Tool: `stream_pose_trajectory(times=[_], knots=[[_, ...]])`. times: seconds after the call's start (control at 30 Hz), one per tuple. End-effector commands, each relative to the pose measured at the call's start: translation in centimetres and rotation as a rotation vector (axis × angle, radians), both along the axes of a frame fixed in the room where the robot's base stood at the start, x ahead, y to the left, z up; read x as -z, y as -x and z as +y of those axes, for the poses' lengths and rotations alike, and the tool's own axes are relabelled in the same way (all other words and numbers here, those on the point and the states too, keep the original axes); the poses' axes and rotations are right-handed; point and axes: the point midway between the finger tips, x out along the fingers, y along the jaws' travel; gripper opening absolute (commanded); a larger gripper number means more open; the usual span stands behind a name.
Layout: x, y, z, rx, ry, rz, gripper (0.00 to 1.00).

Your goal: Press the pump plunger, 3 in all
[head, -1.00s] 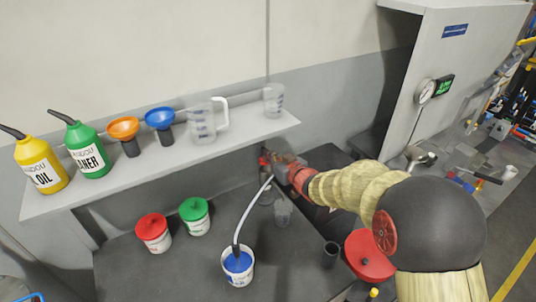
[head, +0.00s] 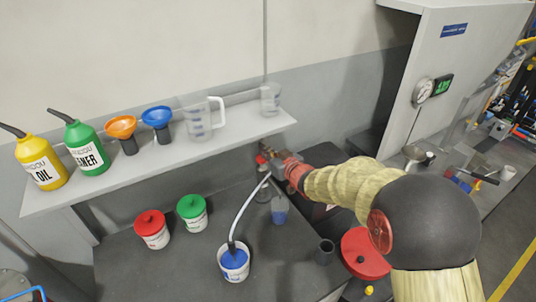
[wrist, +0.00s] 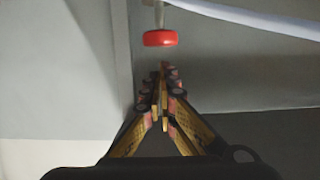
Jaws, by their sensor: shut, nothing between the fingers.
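The pump (head: 263,188) stands on the dark bench under the shelf. Its red plunger knob (head: 261,160) shows on a thin rod in the wrist view (wrist: 160,38). My gripper (head: 270,152) is shut and empty beside the knob. In the wrist view its closed fingertips (wrist: 164,70) appear close to the knob, with a small gap in the picture. A pale hose (head: 245,210) runs from the pump to a white bucket (head: 234,273) of blue liquid. A small clear beaker (head: 279,211) by the pump holds blue liquid. My gripper partly hides the pump top.
The shelf (head: 100,180) above holds a yellow oil can, a green can, two funnels, a clear jug (head: 200,120) and a clear beaker (head: 270,98). A dark cup (head: 325,252) stands right.

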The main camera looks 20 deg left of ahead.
Motion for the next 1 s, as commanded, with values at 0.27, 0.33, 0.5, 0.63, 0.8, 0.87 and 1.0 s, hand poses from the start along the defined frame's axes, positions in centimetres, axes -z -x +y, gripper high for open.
stream_pose_trajectory(times=[0.27,0.33,0.5,0.63,0.8,0.87,1.0], knots=[[-1.4,3.9,-4.8,0.003,0.001,0.0,0.0],[-1.7,4.6,-5.6,0.003,0.0,-0.001,0.0],[-2.0,5.8,-6.9,0.002,0.002,0.001,0.0],[-2.1,6.1,-7.3,0.001,0.001,0.0,0.0],[-2.1,6.1,-7.3,0.001,0.0,0.0,0.0],[-2.1,6.1,-7.3,0.001,0.0,0.0,0.0],[-2.1,6.1,-7.3,0.001,0.0,0.0,0.0]])
